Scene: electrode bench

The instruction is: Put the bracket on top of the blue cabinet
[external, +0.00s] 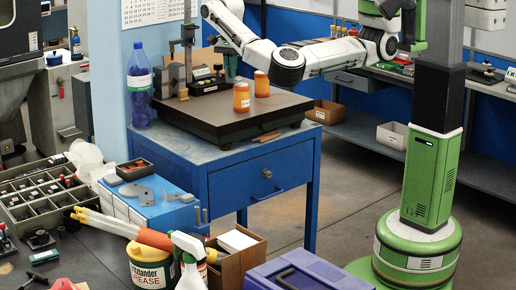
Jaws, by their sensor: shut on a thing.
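The blue cabinet (235,186) with one drawer stands in the middle, a dark plate (225,124) on its top. My white arm reaches in from the right above the plate. My gripper (230,64) shows only as a dark part behind my forearm, over the back of the plate. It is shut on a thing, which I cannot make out. No bracket can be told for sure; flat grey metal pieces (136,192) lie on a blue and white box left of the cabinet.
Two orange jars (241,97) and a height gauge (188,45) stand on the plate. A blue bottle (139,88) stands at the cabinet's back left corner. A spray bottle (190,262) and a purple case (308,272) are in front. The plate's front left is bare.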

